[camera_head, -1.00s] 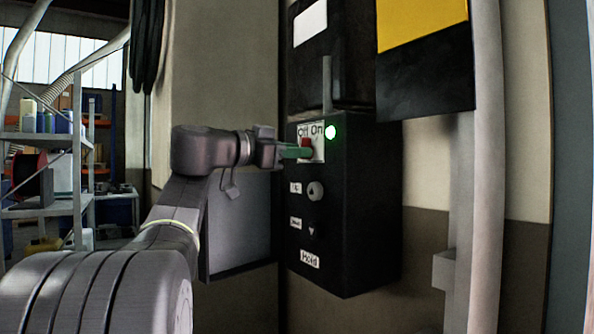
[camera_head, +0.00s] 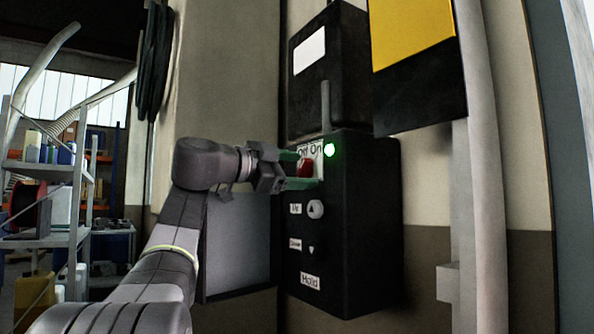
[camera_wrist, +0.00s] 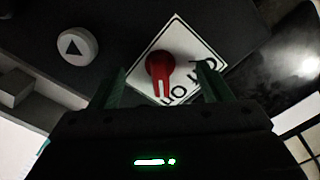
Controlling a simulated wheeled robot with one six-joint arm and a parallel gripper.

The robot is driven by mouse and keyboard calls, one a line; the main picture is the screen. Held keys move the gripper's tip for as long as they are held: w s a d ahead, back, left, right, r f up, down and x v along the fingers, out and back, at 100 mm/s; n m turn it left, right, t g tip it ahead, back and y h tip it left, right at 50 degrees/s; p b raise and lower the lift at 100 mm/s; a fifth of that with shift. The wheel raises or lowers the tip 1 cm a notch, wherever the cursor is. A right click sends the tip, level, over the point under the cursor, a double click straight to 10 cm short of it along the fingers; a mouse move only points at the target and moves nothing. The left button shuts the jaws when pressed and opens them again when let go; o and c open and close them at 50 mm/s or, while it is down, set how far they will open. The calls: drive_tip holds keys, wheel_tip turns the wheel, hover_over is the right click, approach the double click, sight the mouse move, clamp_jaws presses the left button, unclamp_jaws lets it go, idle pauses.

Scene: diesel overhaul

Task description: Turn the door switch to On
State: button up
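The red door switch (camera_head: 306,167) sits on a white "Off On" plate (camera_head: 318,152) at the upper front of a black control box (camera_head: 360,220). In the wrist view the red knob (camera_wrist: 160,68) has a pale mark at its lower end, close to the "On" lettering. My gripper (camera_head: 296,170) is open, with one green finger above the knob and one below. In the wrist view the fingers (camera_wrist: 164,82) are spread on either side of the knob, with visible gaps and no clear contact.
A button with an up triangle (camera_head: 316,209) is just below the switch, and a down-triangle button (camera_head: 311,251) is lower. A black box (camera_head: 330,75) hangs above, and a pale pipe (camera_head: 482,180) runs at right. Shelves (camera_head: 45,200) stand at left.

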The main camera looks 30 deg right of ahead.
drive_tip(key=shift+o, duration=0.2)
drive_tip(key=shift+a, duration=0.1)
drive_tip(key=a+b, duration=0.1)
drive_tip(key=a, duration=0.5)
drive_tip(key=shift+s+a+b, duration=0.25)
drive_tip(key=shift+a+b, duration=0.1)
drive_tip(key=shift+a, duration=0.05)
drive_tip(key=d+p, duration=0.1)
drive_tip(key=d, duration=0.3)
drive_tip(key=d+p, duration=0.1)
drive_tip(key=d, duration=0.2)
drive_tip(key=shift+w+d+r+p, duration=0.1)
drive_tip(key=shift+w+r+p, duration=0.1)
drive_tip(key=shift+w+p, duration=0.1)
drive_tip(key=shift+r+n+p, duration=0.1)
drive_tip(key=shift+n+p, duration=0.8)
drive_tip(key=shift+n, duration=0.3)
drive_tip(key=n+p, duration=0.3)
drive_tip(key=shift+f+n+p, duration=0.25)
drive_tip(key=shift+n+p, duration=0.45)
drive_tip(key=shift+p, duration=0.1)
drive_tip(key=shift+f, duration=0.1)
